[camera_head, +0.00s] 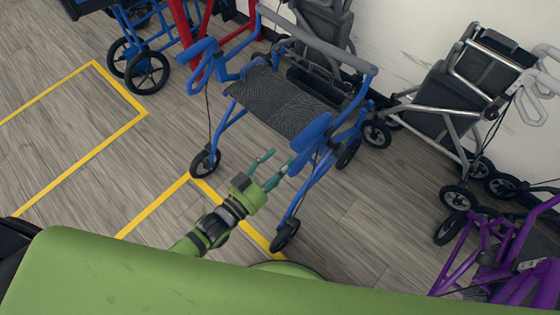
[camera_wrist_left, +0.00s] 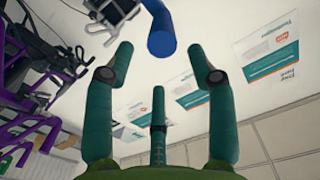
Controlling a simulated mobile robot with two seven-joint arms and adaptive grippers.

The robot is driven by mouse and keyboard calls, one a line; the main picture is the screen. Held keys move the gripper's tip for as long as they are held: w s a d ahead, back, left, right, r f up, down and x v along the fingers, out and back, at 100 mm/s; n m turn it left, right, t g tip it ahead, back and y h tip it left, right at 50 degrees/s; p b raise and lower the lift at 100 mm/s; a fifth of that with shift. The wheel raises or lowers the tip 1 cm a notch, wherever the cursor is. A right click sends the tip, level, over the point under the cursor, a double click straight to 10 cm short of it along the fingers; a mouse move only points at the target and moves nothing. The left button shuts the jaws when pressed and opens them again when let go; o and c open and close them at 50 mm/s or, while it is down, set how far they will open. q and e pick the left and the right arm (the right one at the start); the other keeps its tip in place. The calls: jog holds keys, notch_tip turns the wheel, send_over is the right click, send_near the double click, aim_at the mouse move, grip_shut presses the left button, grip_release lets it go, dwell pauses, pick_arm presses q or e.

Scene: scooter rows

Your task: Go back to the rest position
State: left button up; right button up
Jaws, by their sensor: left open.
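My left gripper (camera_head: 277,163) is open and empty, with its green fingers pointing at the blue rollator (camera_head: 345,118). It is close to the rollator's near blue handle (camera_head: 310,133); I cannot tell from the head view whether they touch. In the left wrist view, the open left gripper (camera_wrist_left: 160,48) has its fingers spread apart, and a round blue handle end (camera_wrist_left: 162,42) shows beyond and between the tips. My right gripper is in neither view.
A purple rollator (camera_head: 475,245) stands at the right and a grey one (camera_head: 450,95) by the wall. Yellow lines (camera_head: 85,158) mark the clear wooden floor (camera_head: 75,130) at the left.

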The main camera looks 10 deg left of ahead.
pick_arm(q)
jog(key=shift+f, duration=0.1)
jog(key=s+a+f+n+g+y, duration=0.1)
jog(key=s+a+f+g+y, duration=0.15)
jog(key=f, duration=0.55)
jog(key=s+a+f+n+g+y, duration=0.1)
jog(key=s+a+f+y, duration=0.2)
jog(key=f, duration=0.5)
jog(key=s+a+f+n+g+y, duration=0.1)
jog(key=s+a+f+g, duration=0.1)
jog(key=a+f, duration=0.35)
jog(key=s+a+f+n+g+y, duration=0.1)
jog(key=s+f+g, duration=0.2)
jog(key=s+f, duration=0.2)
jog(key=s+a+f+n+g+y, duration=0.1)
jog(key=s+f, duration=0.4)
jog(key=s, duration=0.7)
jog(key=s+a+f+n+g+y, duration=0.1)
jog(key=s+f+g, duration=0.3)
jog(key=s, duration=0.4)
jog(key=shift+s+a+f+g, duration=0.15)
jog(key=shift+a+f+g, duration=0.2)
jog(key=shift+a+f, duration=0.45)
jog(key=shift+d+f, duration=0.1)
